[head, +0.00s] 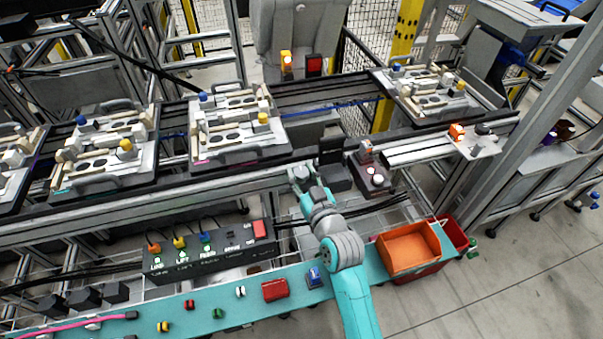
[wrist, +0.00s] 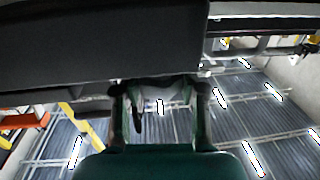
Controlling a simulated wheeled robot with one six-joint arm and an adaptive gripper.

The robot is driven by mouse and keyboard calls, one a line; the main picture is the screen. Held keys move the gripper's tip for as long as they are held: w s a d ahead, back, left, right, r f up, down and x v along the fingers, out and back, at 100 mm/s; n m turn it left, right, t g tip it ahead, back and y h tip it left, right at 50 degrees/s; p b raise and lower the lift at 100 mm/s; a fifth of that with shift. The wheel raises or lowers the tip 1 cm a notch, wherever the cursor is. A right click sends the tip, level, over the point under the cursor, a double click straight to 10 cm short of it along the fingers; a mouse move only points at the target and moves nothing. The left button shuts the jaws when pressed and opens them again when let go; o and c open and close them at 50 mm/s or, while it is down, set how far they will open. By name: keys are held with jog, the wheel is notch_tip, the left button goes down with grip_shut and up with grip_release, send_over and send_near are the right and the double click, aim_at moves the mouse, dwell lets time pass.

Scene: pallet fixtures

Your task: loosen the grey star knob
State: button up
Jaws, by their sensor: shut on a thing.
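The grey star knob (wrist: 160,88) shows in the wrist view as a grey lobed shape below a large dark block. The two fingers of my gripper (wrist: 160,100) stand on either side of it and are shut on it. In the head view my gripper (head: 301,176) is at the front edge of the conveyor frame, left of a dark box. There the knob cannot be made out behind my arm. The angle of the knob is too small to tell.
Pallets with fixtures (head: 232,153) stand on the conveyor. A labelled control box (head: 205,262) is left of my arm. A teal shelf (head: 130,325) with small parts and an orange bin (head: 408,247) is in front. A box with a pale round top (head: 374,180) is close on the right.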

jog(key=shift+d+f+n+g+y, duration=0.1)
jog(key=shift+f+n+g+y, duration=0.1)
jog(key=shift+n+g+y, duration=0.6)
jog(key=shift+n+y, duration=0.1)
jog(key=shift+y, duration=0.4)
jog(key=shift+n+g+y, duration=1.1)
jog(key=shift+n+y, duration=0.3)
jog(key=shift+y, duration=0.3)
jog(key=o, duration=0.9)
jog(key=shift+r, duration=0.15)
jog(key=shift+d, duration=0.1)
